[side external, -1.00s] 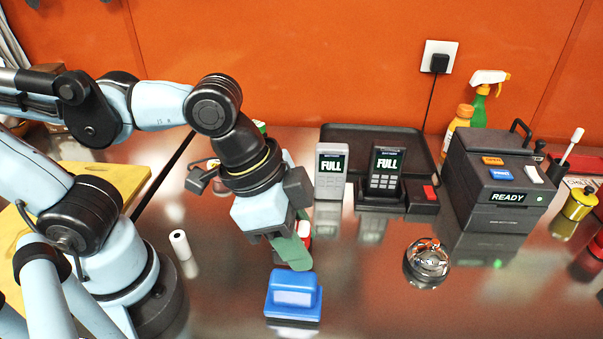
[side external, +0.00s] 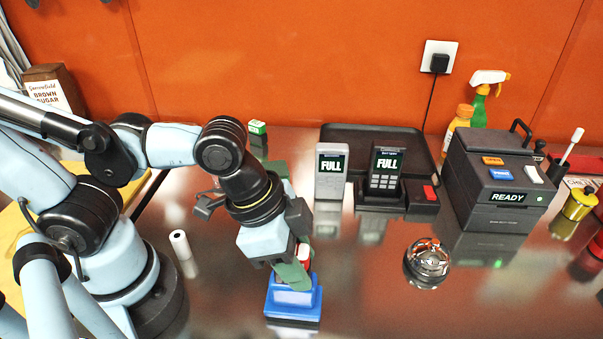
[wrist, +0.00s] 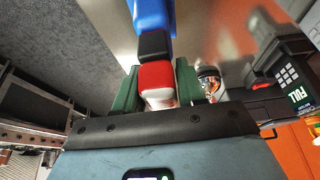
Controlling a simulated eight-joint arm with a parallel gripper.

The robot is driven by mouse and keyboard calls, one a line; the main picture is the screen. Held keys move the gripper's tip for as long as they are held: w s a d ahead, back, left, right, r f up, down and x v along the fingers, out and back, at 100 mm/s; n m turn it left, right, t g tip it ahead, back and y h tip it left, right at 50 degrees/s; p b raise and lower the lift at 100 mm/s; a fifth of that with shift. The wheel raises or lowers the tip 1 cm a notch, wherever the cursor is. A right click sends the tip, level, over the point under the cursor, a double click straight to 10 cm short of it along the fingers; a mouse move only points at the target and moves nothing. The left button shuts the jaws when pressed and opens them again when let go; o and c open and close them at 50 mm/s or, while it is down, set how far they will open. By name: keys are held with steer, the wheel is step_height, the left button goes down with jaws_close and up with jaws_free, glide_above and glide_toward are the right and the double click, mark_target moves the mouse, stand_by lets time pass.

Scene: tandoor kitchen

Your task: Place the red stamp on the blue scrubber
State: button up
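The red stamp (side external: 303,254) is held between the green fingers of my gripper (side external: 294,276). In the wrist view the stamp (wrist: 157,76) shows a red part, a pale end toward my palm and a black part at its far end, with a green finger against each side. The blue scrubber (side external: 293,311) lies on the steel counter right below my gripper. In the wrist view the scrubber (wrist: 153,16) shows just beyond the stamp's black end. My fingers hide the scrubber's top in the side view, so I cannot tell whether the stamp touches it.
A shiny round metal object (side external: 428,262) stands to the right. A white cylinder (side external: 181,245) stands to the left. Behind are a grey "FULL" battery (side external: 331,171), a dark charger (side external: 398,195) and a box reading "READY" (side external: 497,180). The counter between scrubber and metal object is clear.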

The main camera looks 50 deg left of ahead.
steer(key=o, duration=0.3)
steer(key=shift+o, duration=0.2)
steer(key=shift+r, duration=0.15)
steer(key=v, duration=1.2)
steer(key=w+a+f+n+t+y, duration=0.1)
steer(key=w+a+f+n+t, duration=0.1)
steer(key=a, duration=0.5)
steer(key=w+a+f+n+t+y, duration=0.2)
steer(key=w+a+f+n, duration=0.3)
steer(key=w+a+n, duration=0.2)
steer(key=shift+w+a+f, duration=0.15)
steer(key=shift+w+f, duration=0.1)
steer(key=shift+w, duration=0.9)
